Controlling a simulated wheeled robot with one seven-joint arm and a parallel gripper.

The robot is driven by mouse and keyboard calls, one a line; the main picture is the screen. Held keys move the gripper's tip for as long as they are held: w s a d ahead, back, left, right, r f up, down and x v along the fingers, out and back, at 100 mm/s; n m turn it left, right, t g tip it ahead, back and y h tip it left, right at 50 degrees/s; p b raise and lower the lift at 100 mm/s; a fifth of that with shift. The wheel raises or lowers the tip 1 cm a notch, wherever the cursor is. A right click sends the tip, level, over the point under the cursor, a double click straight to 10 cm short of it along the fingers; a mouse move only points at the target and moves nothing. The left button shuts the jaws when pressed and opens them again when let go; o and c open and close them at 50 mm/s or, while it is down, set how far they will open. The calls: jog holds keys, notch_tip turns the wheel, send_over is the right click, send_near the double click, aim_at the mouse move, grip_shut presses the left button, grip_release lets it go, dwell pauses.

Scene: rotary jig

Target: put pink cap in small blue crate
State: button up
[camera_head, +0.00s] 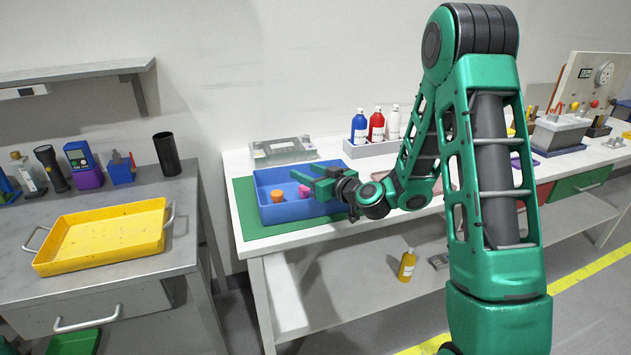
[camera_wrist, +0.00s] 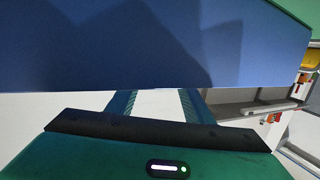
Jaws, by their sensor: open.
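The blue crate (camera_head: 262,214) stands on a green mat on the white table; its blue side also fills the top of the wrist view (camera_wrist: 230,45). The pink cap (camera_head: 304,191) shows inside the crate, towards its right part, just left of and below my fingers in the head view. My gripper (camera_head: 313,178) is open over the right part of the crate. In the wrist view my two green fingers (camera_wrist: 157,100) stand apart with nothing seen between them. The cap does not show in the wrist view.
An orange piece (camera_head: 277,196) sits in the crate left of the pink cap. A grey fixture (camera_head: 282,150) lies behind the crate. A rack with blue, red and white bottles (camera_head: 376,145) stands behind right. A yellow tray (camera_head: 105,236) is on the left bench.

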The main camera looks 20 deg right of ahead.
jog(key=v, duration=0.7)
jog(key=shift+w, duration=0.1)
